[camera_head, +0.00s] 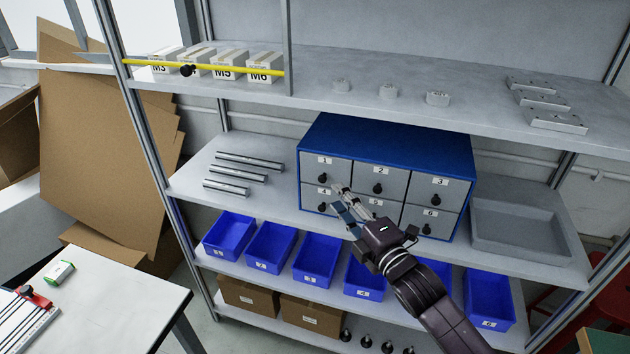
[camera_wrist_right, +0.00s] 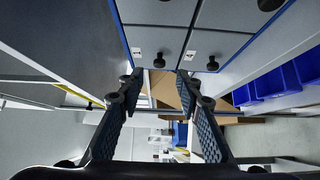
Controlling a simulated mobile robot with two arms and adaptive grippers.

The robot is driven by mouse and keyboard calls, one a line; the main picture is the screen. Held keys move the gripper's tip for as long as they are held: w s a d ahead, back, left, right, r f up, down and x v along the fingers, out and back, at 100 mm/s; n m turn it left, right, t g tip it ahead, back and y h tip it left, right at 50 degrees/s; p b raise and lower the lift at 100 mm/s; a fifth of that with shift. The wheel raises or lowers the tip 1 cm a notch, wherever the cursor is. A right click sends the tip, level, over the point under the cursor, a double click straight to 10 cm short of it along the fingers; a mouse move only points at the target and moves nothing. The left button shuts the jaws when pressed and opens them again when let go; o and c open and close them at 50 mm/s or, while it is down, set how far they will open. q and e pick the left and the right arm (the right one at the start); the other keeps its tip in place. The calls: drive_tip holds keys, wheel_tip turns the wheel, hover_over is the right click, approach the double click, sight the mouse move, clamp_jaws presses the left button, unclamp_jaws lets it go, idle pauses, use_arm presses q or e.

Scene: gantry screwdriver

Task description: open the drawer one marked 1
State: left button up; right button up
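The blue drawer cabinet (camera_head: 400,133) stands on the middle shelf with grey drawer fronts in two rows. Drawer one (camera_head: 313,168), marked 1, is at the top left and appears shut. Its black knob (camera_head: 323,178) is clear of my gripper; it also shows in the right wrist view (camera_wrist_right: 158,61). My right gripper (camera_head: 340,200) is open and empty, in front of the cabinet's left side, lower than and right of that knob in the head view. In the wrist view its fingertips (camera_wrist_right: 158,80) are spread, with no knob between them. My left gripper is not in view.
Drawer four (camera_head: 311,198) is directly below, with its own knob. Metal rods (camera_head: 240,172) lie left of the cabinet and a grey tray (camera_head: 525,245) stands right of it. Blue bins (camera_head: 318,262) fill the shelf below.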

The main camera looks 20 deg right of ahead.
sight(323, 181)
drive_tip(key=w, duration=0.2)
drive_tip(key=w+a, duration=0.1)
drive_tip(key=w, duration=0.2)
drive_tip(key=w+p, duration=0.1)
drive_tip(key=w, duration=0.1)
drive_tip(key=shift+w+a, duration=0.25)
drive_tip(key=shift+a, duration=0.05)
clamp_jaws()
